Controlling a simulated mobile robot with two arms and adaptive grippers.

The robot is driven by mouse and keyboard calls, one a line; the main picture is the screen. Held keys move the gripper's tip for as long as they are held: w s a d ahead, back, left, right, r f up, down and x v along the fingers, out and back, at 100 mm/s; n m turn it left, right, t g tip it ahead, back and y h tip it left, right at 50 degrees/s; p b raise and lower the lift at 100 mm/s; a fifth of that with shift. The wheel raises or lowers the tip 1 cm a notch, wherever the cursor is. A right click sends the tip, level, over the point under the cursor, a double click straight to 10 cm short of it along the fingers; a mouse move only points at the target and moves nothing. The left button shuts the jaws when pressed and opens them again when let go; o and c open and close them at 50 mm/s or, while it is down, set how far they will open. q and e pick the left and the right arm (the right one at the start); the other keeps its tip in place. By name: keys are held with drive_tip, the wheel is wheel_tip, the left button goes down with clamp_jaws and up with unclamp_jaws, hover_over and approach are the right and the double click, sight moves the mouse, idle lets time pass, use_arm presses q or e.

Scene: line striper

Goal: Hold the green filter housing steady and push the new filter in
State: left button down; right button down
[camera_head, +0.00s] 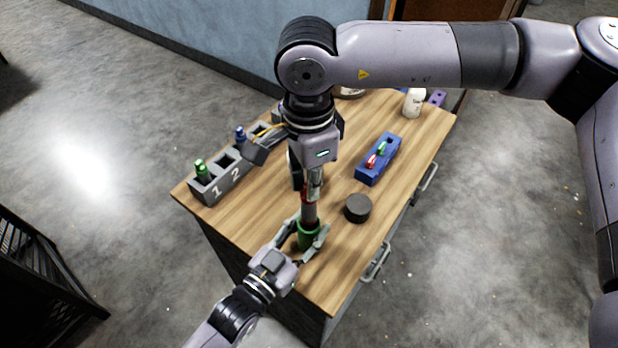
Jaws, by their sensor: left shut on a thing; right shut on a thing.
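The green filter housing (307,238) stands upright near the front of the wooden workbench. My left gripper (310,237) is shut around it from the lower left, with fingers on both sides. My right gripper (312,186) comes down from above and is shut on a filter (309,213), a slim greyish and dark red cylinder. The filter stands upright in line with the housing, its lower end at the housing's mouth. I cannot tell how deep it sits inside. My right gripper hides the filter's upper part.
A dark round puck (357,208) lies just right of the housing. A blue tray (372,174) holds red and green pieces. A grey numbered rack (214,186) stands at the left edge. A white bottle (413,103) stands at the back right. The front right bench top is clear.

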sight(309, 214)
drive_tip(key=shift+f, duration=5.05)
idle(1.4)
drive_tip(key=c, duration=1.5)
unclamp_jaws()
drive_tip(key=shift+o, duration=0.3)
drive_tip(key=shift+o, duration=1.4)
